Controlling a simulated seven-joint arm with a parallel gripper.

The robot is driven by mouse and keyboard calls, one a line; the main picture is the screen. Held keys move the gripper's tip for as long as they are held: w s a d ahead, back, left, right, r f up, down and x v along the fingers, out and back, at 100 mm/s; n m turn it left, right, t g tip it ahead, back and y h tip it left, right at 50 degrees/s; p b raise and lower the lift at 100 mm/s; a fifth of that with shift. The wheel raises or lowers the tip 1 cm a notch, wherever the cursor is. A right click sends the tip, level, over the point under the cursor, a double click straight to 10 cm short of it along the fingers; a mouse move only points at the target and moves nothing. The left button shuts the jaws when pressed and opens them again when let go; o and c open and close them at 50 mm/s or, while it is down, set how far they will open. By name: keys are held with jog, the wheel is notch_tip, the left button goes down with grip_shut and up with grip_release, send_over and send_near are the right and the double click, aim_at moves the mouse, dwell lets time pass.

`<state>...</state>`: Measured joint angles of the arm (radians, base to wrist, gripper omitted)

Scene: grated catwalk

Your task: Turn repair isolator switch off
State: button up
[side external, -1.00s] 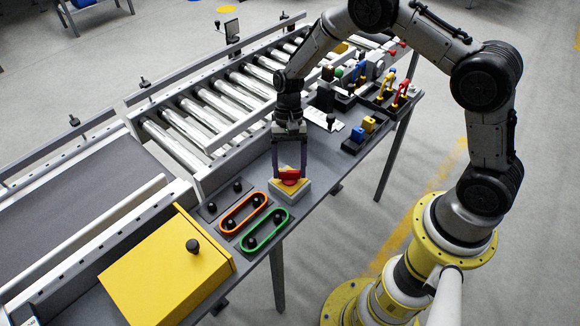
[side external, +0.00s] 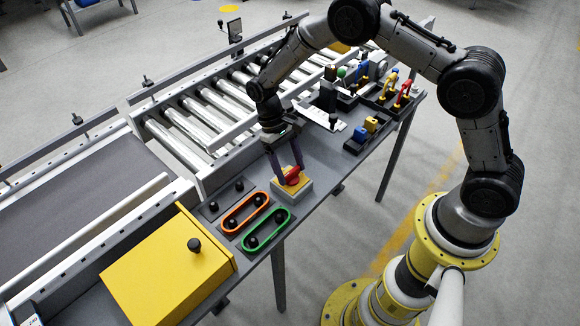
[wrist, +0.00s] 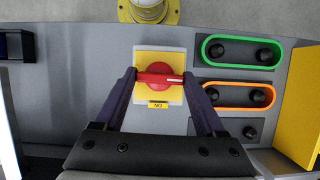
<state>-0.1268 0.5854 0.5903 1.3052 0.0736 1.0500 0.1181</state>
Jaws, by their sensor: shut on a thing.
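The isolator switch is a red rotary handle (wrist: 155,79) on a yellow plate (wrist: 171,62) with a grey box under it. It also shows on the bench in the side view, where the red handle (side external: 292,176) sits near the front edge. The handle lies crosswise between the fingers, with a white mark toward its right end. A small yellow label (wrist: 158,105), apparently reading ON upside down, is on the plate below the handle. My gripper (wrist: 159,75) is shut on the handle, one finger at each end; in the side view my gripper (side external: 286,170) leans.
Orange (side external: 245,213) and green (side external: 266,230) oval frames with black knobs lie beside the switch. A yellow box (side external: 165,270) stands beyond them. A roller conveyor (side external: 215,110) runs behind. Blue and yellow blocks (side external: 365,128) sit farther along the bench.

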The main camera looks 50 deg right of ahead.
jog(key=shift+n, duration=0.3)
dwell(0.4)
jog(key=o, duration=1.3)
jog(key=shift+v, duration=6.95)
jog(key=shift+a, duration=0.15)
